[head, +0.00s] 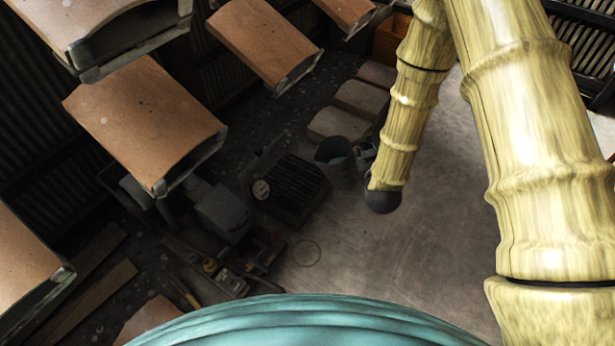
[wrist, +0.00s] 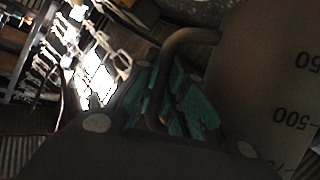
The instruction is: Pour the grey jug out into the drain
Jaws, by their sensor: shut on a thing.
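The grey jug (head: 338,165) is in the middle of the head view, its open mouth showing and its body looking roughly upright. In the wrist view the jug (wrist: 265,75) fills the right side, with dark volume marks. My gripper (wrist: 175,100) has green finger pads closed around the jug's curved handle (wrist: 190,38). In the head view my gripper (head: 367,150) is mostly hidden behind my arm, right of the jug. A dark slatted grate (head: 292,188), which looks like the drain, lies just left of and below the jug. The jug's contents cannot be seen.
Pale blocks (head: 340,122) lie behind the jug. The floor (head: 430,250) to the right is clear.

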